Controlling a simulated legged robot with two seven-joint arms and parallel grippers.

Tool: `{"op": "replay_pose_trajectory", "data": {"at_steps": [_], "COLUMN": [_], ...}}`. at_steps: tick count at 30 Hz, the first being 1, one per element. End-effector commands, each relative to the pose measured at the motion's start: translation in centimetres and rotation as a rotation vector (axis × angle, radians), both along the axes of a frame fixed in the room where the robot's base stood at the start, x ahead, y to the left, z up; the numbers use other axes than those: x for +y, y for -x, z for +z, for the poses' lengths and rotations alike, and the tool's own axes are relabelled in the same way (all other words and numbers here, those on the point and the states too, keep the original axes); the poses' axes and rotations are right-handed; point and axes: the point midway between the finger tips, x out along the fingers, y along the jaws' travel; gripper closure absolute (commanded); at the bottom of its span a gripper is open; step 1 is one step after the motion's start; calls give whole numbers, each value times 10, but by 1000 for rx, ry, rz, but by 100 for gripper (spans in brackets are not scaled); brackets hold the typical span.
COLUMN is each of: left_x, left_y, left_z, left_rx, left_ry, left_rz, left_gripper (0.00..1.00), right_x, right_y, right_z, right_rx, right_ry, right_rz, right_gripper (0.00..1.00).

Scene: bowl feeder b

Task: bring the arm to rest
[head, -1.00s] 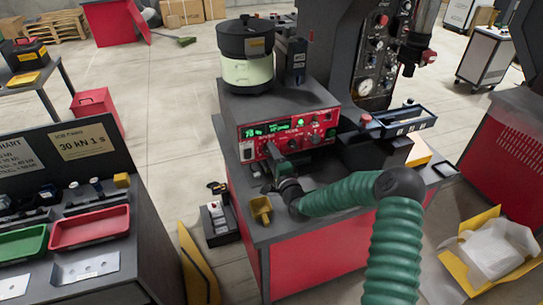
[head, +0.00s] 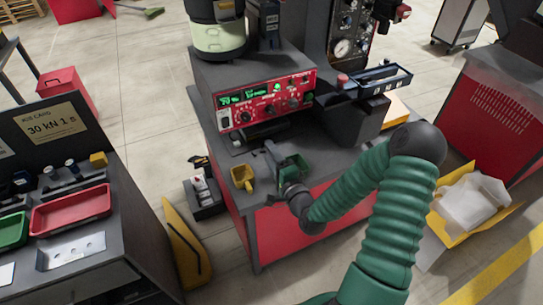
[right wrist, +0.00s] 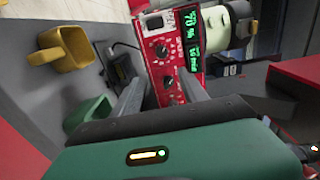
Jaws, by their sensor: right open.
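My right arm is green and ribbed and reaches over the front of the grey-topped workbench (head: 235,205) in the head view. Its gripper (head: 281,158) is open and above the bench front, apart from the red control panel (head: 262,103). In the right wrist view the two fingers (right wrist: 163,88) stand apart with nothing between them, the panel showing beyond. A green scoop (right wrist: 88,112) is left of the fingers in that view, and it shows beside the gripper in the head view (head: 296,168). My left gripper is not in view.
A yellow scoop (head: 242,177) lies on the bench left of the gripper. The feeder bowl (head: 218,35) stands on the panel unit. A side bench with a red tray (head: 70,210) is at left. A yellow box with white wrapping (head: 470,205) is on the floor at right.

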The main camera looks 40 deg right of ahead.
Motion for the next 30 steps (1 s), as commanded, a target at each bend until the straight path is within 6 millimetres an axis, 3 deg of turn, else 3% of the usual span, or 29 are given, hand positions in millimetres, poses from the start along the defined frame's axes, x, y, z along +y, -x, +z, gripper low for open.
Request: {"op": "replay_pose_trajectory", "data": {"at_steps": [16,19,22,24,26,30], "left_x": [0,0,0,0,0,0], "left_y": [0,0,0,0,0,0], "left_z": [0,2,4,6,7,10], "left_rx": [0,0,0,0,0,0], "left_ry": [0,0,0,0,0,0], "left_rz": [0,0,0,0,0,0], "left_gripper": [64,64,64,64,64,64], "right_x": [7,39,84,107,121,151], "right_y": [1,-6,-1,17,38,97], "right_z": [-3,-25,-60,-78,-83,-68], "right_rx": [29,193,483,692,847,1094], "right_ry": [23,158,432,648,812,1081], "right_rz": [20,133,333,485,611,898], "right_gripper": [49,49,49,49,49,49]}}
